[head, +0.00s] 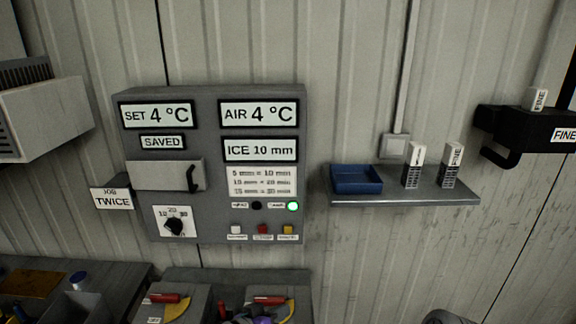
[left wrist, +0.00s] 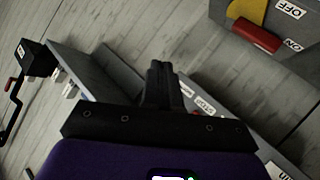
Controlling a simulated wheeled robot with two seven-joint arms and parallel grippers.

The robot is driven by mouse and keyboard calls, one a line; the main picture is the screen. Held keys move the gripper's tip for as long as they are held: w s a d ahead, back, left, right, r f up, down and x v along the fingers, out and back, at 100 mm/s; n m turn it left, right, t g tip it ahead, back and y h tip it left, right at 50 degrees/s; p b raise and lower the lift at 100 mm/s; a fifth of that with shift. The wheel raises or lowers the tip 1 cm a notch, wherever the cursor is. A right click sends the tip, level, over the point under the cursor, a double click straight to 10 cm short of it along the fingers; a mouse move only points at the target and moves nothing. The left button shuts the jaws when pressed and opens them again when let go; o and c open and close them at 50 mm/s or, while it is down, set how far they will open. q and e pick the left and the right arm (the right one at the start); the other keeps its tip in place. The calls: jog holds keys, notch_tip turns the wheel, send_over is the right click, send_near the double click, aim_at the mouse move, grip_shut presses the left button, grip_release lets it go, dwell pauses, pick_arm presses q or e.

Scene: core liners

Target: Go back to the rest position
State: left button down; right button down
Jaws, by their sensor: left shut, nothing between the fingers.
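My left gripper (left wrist: 160,70) shows in the left wrist view as two dark fingers pressed together above a black bar and my purple wrist housing. Nothing is held between the fingers. In the left wrist view, a grey box with a red handle and a yellow part (left wrist: 254,36), labelled OFF and ON, is at the top right, apart from the fingers. In the head view only a bit of purple shows at the bottom edge, and the fingers cannot be made out clearly there. My right gripper is in neither view.
A grey control panel (head: 214,212) hangs on the wall, with a green light lit. A shelf (head: 400,199) holds a blue tray (head: 356,188) and two labelled blocks. A black FINE unit (head: 520,131) is at right. Switch boxes with red handles (head: 166,298) stand below the panel.

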pick_arm(q)
notch_tip(320, 180, down, 7)
jog(key=w+a+n+g+y, duration=0.1)
jog(key=w, duration=0.1)
jog(key=s+a+f+n+g+y, duration=0.2)
jog(key=s+a+f+g, duration=0.1)
jog(key=s+f, duration=0.7)
jog(key=s+a+f+n+g+y, duration=0.1)
jog(key=s+f+g, duration=0.4)
jog(key=s+f, duration=0.6)
notch_tip(320, 180, down, 5)
jog(key=a+y, duration=0.1)
jog(key=a, duration=0.1)
jog(key=shift+s+a+f+n+g, duration=0.2)
jog(key=shift+a+n+g, duration=0.1)
jog(key=shift+a+n, duration=0.1)
